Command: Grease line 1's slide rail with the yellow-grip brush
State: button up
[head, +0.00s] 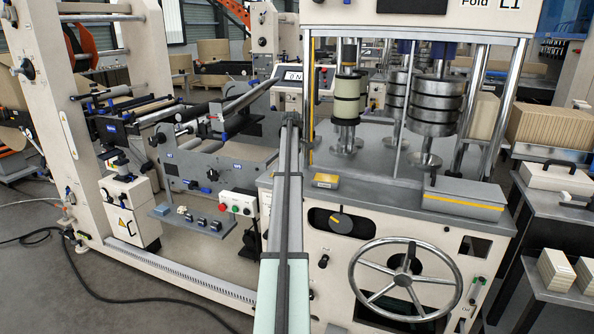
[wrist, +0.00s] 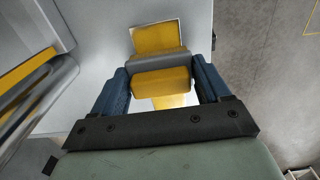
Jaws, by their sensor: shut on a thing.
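In the wrist view my gripper (wrist: 160,70) has its two blue fingers on either side of a yellow block (wrist: 160,83), which I take to be the grip of the brush. The gripper is shut on it. A grey band crosses just beyond the block, and a yellow panel with a pale edge (wrist: 158,38) shows past that; I cannot tell whether the panel is part of the held thing. Bristles are not visible. In the head view the fingers and the brush cannot be made out. I cannot identify the slide rail with certainty.
The line 1 fold machine (head: 390,160) stands at centre right, with steel rollers, posts and a handwheel (head: 403,282). A small yellow-topped box (head: 326,181) and a longer grey-and-yellow box (head: 462,205) sit along its front edge. A yellow-striped bar (wrist: 28,75) is close at left in the wrist view.

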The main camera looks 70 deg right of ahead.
jog(key=shift+w, duration=4.7)
notch_tip(320, 180, up, 8)
jog(key=shift+w, duration=0.1)
